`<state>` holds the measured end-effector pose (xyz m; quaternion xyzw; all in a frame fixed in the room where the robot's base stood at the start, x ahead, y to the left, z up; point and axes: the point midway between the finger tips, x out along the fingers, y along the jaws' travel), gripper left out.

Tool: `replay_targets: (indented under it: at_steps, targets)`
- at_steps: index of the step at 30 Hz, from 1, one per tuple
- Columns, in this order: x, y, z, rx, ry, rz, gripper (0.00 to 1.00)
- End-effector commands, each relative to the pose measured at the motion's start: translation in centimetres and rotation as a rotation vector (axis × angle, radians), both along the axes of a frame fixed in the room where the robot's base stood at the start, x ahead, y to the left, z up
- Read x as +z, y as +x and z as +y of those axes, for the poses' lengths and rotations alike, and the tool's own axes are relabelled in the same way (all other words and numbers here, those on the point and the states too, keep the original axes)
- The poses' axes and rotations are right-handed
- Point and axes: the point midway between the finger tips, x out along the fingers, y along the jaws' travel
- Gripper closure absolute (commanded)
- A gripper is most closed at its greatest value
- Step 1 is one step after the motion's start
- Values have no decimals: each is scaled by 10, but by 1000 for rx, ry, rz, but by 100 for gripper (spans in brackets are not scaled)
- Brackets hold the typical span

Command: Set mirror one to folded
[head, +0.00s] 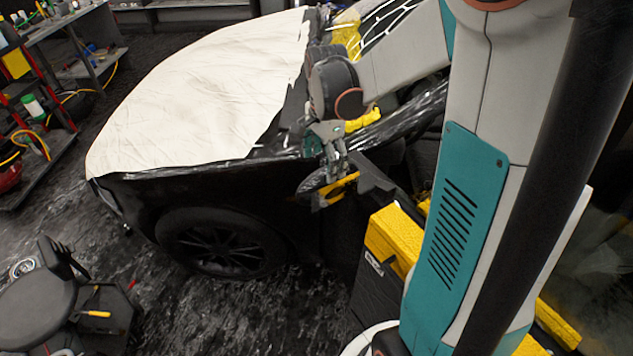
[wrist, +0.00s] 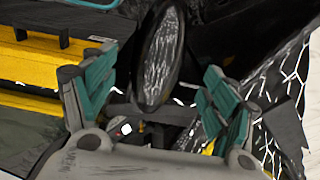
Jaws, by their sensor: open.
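The car's side mirror, the only one I can make out, is a dark oval with a streaky reflective face (wrist: 160,58). In the wrist view it stands upright beyond and between my fingertips. In the head view the mirror (head: 314,182) sticks out from the car's side, just below my gripper (head: 332,168), which points down at it. In the wrist view my gripper (wrist: 160,75) has its teal-padded fingers spread wide, with nothing held between them. I cannot tell whether a finger touches the mirror. The mirror's hinge is hidden.
The black car (head: 240,185) has a cream cover (head: 205,85) over its hood. A stool (head: 38,308) is at lower left, and shelves (head: 75,45) are at upper left. Floor beside the front wheel is open.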

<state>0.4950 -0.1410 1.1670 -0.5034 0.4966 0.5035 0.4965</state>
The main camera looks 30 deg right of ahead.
Motion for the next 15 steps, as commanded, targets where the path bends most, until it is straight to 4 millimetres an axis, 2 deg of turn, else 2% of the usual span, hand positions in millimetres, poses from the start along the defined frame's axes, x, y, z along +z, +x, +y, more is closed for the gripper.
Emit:
replay_targets:
  at_steps: [1, 9, 15]
  targets:
    - [-13, 1, 0, 1, 0, 0, 22]
    - [-65, 1, 0, 2, 0, 0, 22]
    - [-94, 0, 0, 3, 0, 0, 22]
